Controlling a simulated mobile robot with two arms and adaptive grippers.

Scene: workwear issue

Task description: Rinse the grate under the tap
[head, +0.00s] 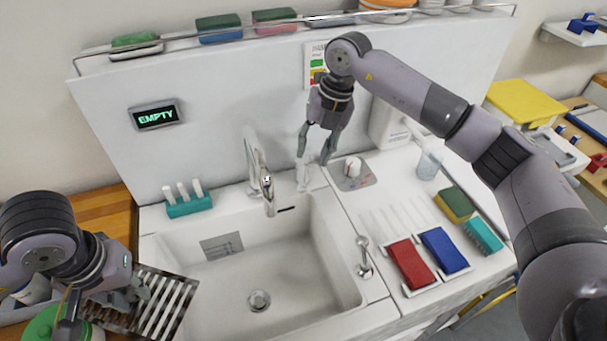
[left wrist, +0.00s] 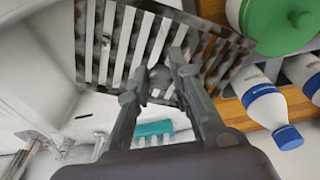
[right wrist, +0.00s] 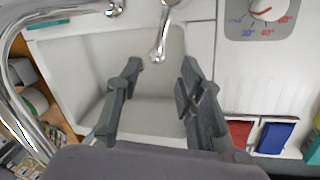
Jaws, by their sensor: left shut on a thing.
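The grate (head: 168,312) is a slatted metal rack with dark brown stains. It is at the left side of the sink (head: 310,285), and its slats also show in the left wrist view (left wrist: 128,42). My left gripper (head: 138,292) is shut on the grate's edge; the arm partly hides it in the head view. The tap (head: 257,170) stands at the sink's back edge with its spout over the basin; no water is visible from it. My right gripper (head: 316,158) is open and empty, right of the tap.
A temperature dial (head: 352,168) is set in the counter right of the tap. A teal holder (head: 188,206) stands at the back left. Red (head: 410,264) and blue (head: 444,250) pads lie on the right. A wall display (head: 156,115) reads EMPTY. The basin is clear.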

